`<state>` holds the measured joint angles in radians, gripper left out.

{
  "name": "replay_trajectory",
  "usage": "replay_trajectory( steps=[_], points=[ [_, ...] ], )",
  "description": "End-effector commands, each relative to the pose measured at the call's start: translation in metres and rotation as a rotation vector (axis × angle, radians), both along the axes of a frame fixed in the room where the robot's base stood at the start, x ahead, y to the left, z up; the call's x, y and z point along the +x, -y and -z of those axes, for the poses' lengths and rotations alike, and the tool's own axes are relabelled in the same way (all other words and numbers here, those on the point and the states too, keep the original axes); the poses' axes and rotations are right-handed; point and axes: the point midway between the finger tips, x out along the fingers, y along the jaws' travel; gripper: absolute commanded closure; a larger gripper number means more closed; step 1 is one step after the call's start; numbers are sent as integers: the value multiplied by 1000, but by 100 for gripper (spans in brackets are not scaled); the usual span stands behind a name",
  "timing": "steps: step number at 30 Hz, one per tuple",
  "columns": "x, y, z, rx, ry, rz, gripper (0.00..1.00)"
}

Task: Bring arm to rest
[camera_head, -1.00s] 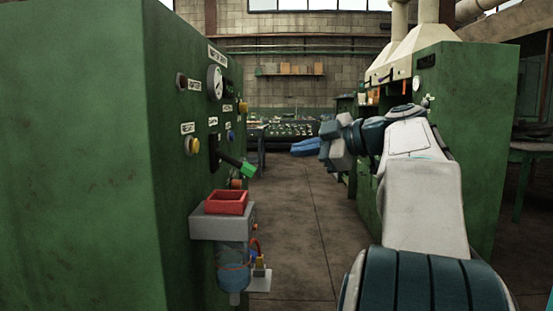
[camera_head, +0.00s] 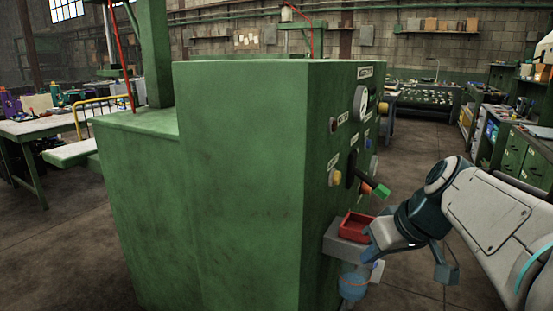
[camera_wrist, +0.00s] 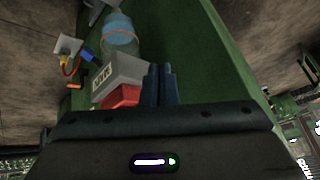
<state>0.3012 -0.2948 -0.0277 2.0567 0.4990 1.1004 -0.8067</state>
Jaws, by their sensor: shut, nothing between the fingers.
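My arm reaches in from the right in the head view, bent, with its hand low beside the green machine (camera_head: 240,190). My gripper (camera_wrist: 160,70) shows in the wrist view with its two dark fingers together and nothing between them. In the head view the hand overlaps the right side of the grey shelf (camera_head: 345,245) that carries a red tray (camera_head: 356,226). I cannot tell whether it touches. The wrist view shows the red tray (camera_wrist: 122,96) and labelled grey shelf (camera_wrist: 122,72) just left of the fingers.
A lever with a green handle (camera_head: 381,190) juts from the machine panel above the tray. A worktable (camera_head: 45,124) stands at left. Floor is open right of the machine, towards the cabinets (camera_head: 512,160).

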Motion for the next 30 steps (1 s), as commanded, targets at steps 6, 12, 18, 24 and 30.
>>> replay_trajectory(
  steps=[6, 12, 18, 24, 30],
  points=[
    [-57, -24, -3, -91, -178, 165, 100],
    [-96, -29, 4, -179, -239, 286, 100],
    [-112, -28, 11, -215, -247, 341, 100],
    [-112, -28, 14, -216, -247, 349, 100],
    [-112, -27, 13, -215, -247, 348, 100]
  ],
)
